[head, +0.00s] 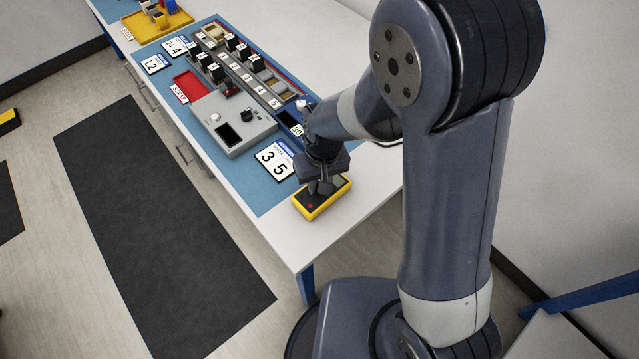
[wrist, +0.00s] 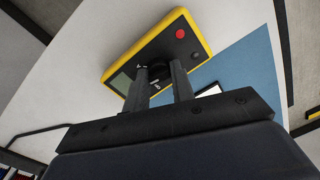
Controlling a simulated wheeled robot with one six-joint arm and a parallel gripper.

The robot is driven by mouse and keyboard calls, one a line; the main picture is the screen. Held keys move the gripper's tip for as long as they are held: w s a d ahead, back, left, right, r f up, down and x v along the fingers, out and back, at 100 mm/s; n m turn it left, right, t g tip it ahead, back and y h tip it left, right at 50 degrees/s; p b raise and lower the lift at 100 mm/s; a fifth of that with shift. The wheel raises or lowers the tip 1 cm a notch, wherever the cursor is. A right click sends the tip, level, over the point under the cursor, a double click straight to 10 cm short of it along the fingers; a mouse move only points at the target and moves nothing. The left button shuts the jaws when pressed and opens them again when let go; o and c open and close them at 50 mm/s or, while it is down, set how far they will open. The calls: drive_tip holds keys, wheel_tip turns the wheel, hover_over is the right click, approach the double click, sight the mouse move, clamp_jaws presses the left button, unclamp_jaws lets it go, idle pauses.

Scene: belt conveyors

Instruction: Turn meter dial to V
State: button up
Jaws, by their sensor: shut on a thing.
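The yellow-edged meter (head: 322,198) lies on the white end of the bench, just past the blue mat. In the wrist view the meter (wrist: 189,56) shows a dark face, a red spot, small dark sockets and a greenish display at its left. My gripper (head: 322,187) is over the meter in the head view. In the wrist view my gripper (wrist: 160,78) has its two fingers at the round dark dial (wrist: 150,62) and is shut on it. The fingers partly cover the dial. Its pointer and the V mark cannot be read.
Beside the meter are a white card reading 3 5 (head: 274,161) and a grey control box (head: 232,118). Farther back are a red tray (head: 190,86) and a rack of bins (head: 240,65). The bench's front corner is clear.

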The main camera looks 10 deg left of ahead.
drive_tip(key=shift+n+b, duration=0.3)
drive_tip(key=shift+n, duration=0.8)
drive_tip(key=o, duration=1)
drive_tip(key=r, duration=1)
drive_tip(key=shift+w+d+r, duration=0.2)
drive_tip(key=shift+r, duration=0.2)
